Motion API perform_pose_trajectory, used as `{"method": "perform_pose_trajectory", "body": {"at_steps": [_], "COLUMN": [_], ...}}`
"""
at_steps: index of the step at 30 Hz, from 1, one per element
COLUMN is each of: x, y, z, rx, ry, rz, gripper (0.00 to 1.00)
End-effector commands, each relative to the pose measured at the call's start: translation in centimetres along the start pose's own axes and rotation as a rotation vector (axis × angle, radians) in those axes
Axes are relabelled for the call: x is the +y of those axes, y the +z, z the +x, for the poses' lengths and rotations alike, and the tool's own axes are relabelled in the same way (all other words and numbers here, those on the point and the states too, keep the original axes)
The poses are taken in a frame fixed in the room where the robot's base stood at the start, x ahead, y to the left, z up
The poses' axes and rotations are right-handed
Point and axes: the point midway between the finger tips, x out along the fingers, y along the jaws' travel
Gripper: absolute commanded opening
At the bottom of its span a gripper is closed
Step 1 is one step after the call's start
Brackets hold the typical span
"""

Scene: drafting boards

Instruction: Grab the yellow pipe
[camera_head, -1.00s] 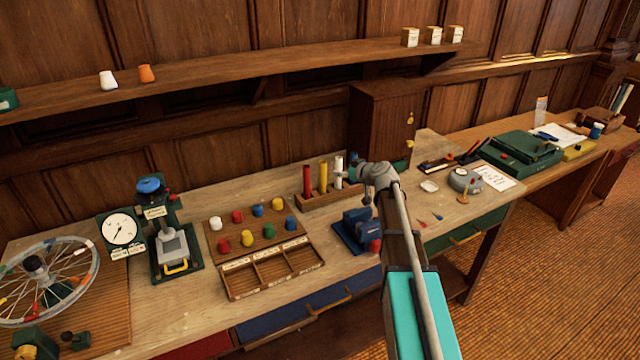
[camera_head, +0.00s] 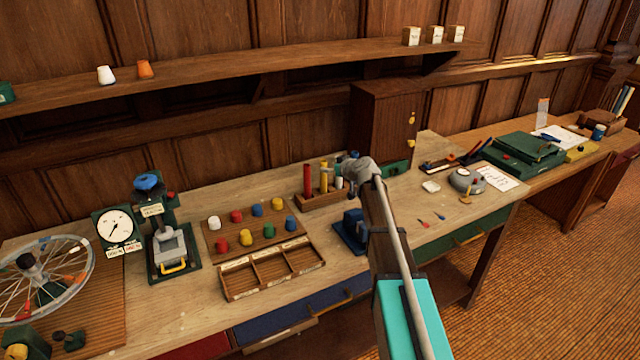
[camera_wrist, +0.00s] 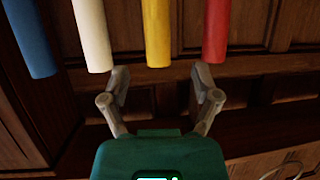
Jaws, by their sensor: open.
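The yellow pipe (camera_head: 323,182) stands upright in a wooden rack (camera_head: 318,200) on the bench, between a red pipe (camera_head: 307,181) and a white pipe (camera_head: 339,183). In the wrist view, the open fingers of my gripper (camera_wrist: 161,75) point toward the yellow pipe (camera_wrist: 157,34). Its near end lies in line with the gap between the fingertips, with space on both sides. I cannot tell whether it is between them in depth.
In the wrist view, the white pipe (camera_wrist: 91,36) and red pipe (camera_wrist: 216,32) flank the yellow one close to the fingertips. A blue pipe (camera_wrist: 30,40) is farther left. A wooden cabinet (camera_head: 385,120) stands right behind the rack; a blue vise (camera_head: 350,232) is in front.

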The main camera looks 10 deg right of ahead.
Motion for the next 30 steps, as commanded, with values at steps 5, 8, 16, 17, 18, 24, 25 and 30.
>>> {"method": "perform_pose_trajectory", "body": {"at_steps": [5,8,16,17,18,24,25,30], "x": [0.1,0.1,0.2,0.2,0.2,0.1,0.1,0.1], "y": [0.1,0.2,0.3,0.3,0.3,0.2,0.2,0.2], "z": [0.4,1.1,4.3,4.5,4.8,5.2,5.2,5.1], "rx": [0.000,0.000,0.000,0.000,0.000,0.000,0.000,0.000], "ry": [0.000,0.000,0.000,0.000,0.000,0.001,0.001,0.001], "rz": [0.000,0.000,0.000,0.000,0.000,0.000,0.000,0.001], "gripper": [0.80,0.80,0.80,0.80,0.80,0.80,0.80,0.80]}}
